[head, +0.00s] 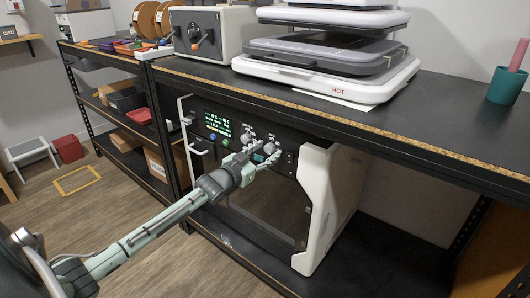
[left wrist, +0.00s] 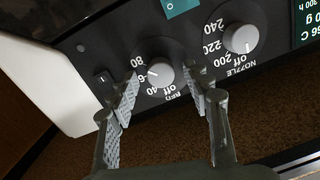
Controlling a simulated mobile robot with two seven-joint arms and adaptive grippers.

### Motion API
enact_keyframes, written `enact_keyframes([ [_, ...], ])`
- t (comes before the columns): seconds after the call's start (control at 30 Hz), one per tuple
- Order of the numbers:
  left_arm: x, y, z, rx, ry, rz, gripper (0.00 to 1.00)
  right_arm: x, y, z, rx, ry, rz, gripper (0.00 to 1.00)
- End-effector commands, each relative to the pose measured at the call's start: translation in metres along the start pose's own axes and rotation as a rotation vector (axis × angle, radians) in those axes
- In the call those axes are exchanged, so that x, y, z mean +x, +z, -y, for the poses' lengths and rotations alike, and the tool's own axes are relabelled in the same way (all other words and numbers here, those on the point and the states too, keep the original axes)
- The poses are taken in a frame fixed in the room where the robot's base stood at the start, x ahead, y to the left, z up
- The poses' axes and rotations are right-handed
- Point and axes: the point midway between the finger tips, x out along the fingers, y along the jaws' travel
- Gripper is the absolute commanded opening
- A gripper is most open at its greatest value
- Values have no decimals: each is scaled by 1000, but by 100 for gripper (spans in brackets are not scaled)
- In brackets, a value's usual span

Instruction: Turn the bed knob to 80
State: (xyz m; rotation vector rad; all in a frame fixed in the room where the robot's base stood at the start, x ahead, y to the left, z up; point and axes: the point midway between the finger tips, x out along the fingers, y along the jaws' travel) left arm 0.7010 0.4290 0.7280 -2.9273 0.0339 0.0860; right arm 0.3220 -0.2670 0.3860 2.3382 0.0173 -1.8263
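The bed knob (left wrist: 160,75) is a round grey dial on the printer's black front panel. The left wrist view shows it upside down, with 80, 60, 40 and off around it. A pale mark on its rim lies near 60. In the head view the bed knob (head: 271,148) is the right one of two dials. My left gripper (left wrist: 164,88) is open, with one finger on each side of the bed knob and small gaps beside it. In the head view my left gripper (head: 265,160) reaches the panel just below the dials. My right gripper is out of view.
The nozzle knob (left wrist: 240,38) sits close beside the bed knob, near my finger. The green-lit display (head: 217,125) is to its left in the head view. The white-sided printer (head: 330,195) stands under a black workbench (head: 420,125), whose edge overhangs the panel.

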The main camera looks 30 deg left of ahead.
Motion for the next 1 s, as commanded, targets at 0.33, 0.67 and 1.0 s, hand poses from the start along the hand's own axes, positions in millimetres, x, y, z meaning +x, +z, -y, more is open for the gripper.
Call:
enact_keyframes([
  [0.33,-15,2,0,-1,1,2,49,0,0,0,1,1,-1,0],
  [0.67,-82,2,-1,0,1,4,49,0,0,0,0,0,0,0],
  [1.0,-119,0,0,0,0,0,49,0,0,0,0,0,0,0],
])
